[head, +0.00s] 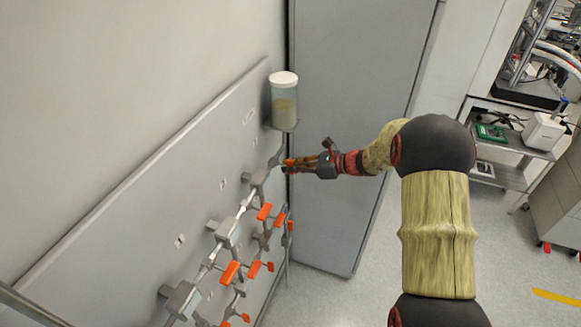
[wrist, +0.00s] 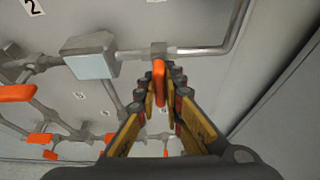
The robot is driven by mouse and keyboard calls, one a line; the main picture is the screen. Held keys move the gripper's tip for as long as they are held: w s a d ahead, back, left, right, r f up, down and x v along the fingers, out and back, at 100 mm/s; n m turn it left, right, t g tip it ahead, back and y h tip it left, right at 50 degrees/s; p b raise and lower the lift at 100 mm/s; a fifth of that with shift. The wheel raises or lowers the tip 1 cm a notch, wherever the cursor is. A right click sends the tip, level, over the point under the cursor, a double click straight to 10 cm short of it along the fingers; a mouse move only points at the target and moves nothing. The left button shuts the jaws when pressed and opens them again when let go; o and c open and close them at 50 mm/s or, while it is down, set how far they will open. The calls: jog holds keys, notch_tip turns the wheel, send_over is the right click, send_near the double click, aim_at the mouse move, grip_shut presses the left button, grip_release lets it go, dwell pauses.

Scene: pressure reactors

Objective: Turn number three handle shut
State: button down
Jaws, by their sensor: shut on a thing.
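An orange valve handle (wrist: 159,82) sits on a grey pipe fitting in the wrist view, pointing toward my gripper. My gripper (wrist: 161,92) has one finger on each side of this handle and is shut on it. In the head view my gripper (head: 292,166) reaches in from the right to the upper end of the pipework, where its fingers mostly hide the handle. A number label at the top edge of the wrist view is cut off, so I cannot read this handle's number.
More orange handles (head: 230,272) sit lower on the pipework. A number 2 label (wrist: 34,7) is at the upper left. A white-lidded jar (head: 284,97) stands just above my gripper. A tall grey panel (head: 345,130) stands behind. Open floor (head: 335,300) lies at the bottom.

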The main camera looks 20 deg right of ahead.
jog(key=c, duration=1.9)
grip_release()
jog(key=v, duration=1.2)
